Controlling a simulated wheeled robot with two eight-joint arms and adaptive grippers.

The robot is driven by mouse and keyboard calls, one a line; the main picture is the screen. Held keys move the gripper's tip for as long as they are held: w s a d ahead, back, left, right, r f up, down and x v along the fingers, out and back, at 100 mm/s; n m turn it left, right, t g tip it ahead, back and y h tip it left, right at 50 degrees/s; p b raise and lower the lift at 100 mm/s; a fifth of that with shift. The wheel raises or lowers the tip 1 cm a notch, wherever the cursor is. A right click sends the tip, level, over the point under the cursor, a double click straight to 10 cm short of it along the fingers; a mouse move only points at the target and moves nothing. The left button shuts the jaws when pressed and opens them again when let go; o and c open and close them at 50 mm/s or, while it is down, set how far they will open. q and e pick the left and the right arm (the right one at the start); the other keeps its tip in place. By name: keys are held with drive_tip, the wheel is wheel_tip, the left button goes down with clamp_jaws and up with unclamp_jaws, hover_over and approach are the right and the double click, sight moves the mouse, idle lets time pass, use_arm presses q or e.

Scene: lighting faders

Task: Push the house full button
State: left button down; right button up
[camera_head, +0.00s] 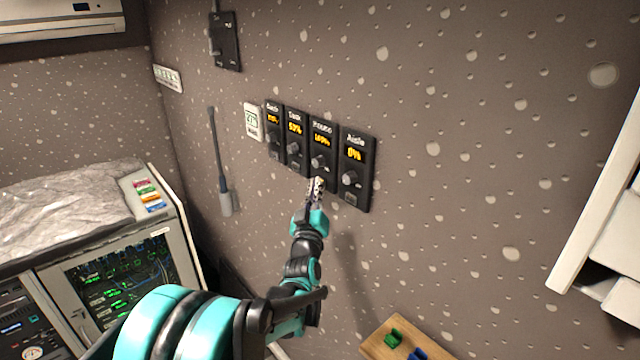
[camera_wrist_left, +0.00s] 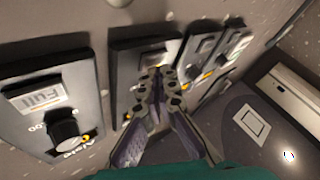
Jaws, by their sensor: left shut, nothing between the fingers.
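The house fader panel (camera_head: 322,145) is the third of the black panels in a row on the wall, with a lit display that seems to read 100% and a round knob. My left gripper (camera_head: 318,183) is shut and empty, its fingertips at the lower edge of this panel, below the knob. The fingers hide the panel's full button in the head view. In the left wrist view, the closed tips (camera_wrist_left: 157,76) lie over the house panel (camera_wrist_left: 118,62), close to its pale button (camera_wrist_left: 152,54). I cannot tell whether they touch it. My right gripper is not in view.
Two more panels and a white thermostat (camera_head: 254,121) are left. A wooden board (camera_head: 379,344) with coloured pieces is below. White shelving (camera_head: 600,205) stands at right.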

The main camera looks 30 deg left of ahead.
use_arm(q)
drive_tip(key=shift+s, duration=0.1)
drive_tip(key=s, duration=0.1)
drive_tip(key=s+a, duration=0.1)
drive_tip(key=s, duration=0.1)
drive_tip(key=s+a, duration=0.1)
drive_tip(key=s, duration=0.1)
drive_tip(key=shift+s+a, duration=0.15)
drive_tip(key=shift+s, duration=0.05)
idle(0.5)
